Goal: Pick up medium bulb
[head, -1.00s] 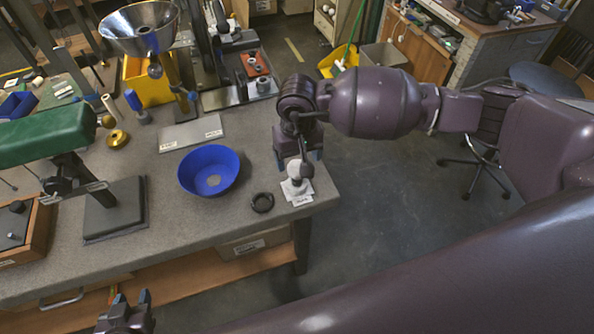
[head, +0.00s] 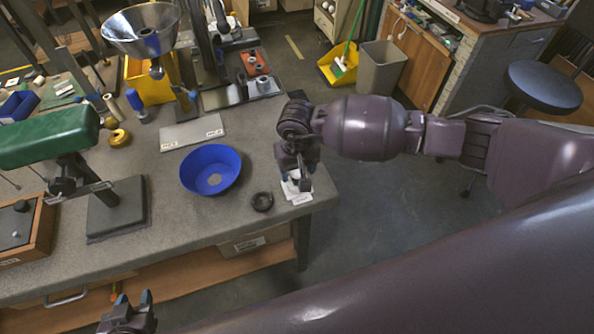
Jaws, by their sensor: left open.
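My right gripper (head: 300,180) points down at the right front corner of the grey workbench (head: 200,235), right over some white labelled cards (head: 300,198). The white bulb there is now hidden by the gripper, apart from perhaps a small pale patch. I cannot tell whether the fingers are around it or beside it, or whether they are closed. My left gripper (head: 133,298) is at the bottom left, in front of the bench and low, open with its two blue-tipped fingers apart and nothing between them.
A blue bowl (head: 211,170) stands left of the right gripper, with a small black ring (head: 262,201) between them. A grey labelled plate (head: 193,133) lies behind the bowl. A green lamp head (head: 50,134) on a stand is at the left. Bare bench lies around the bowl.

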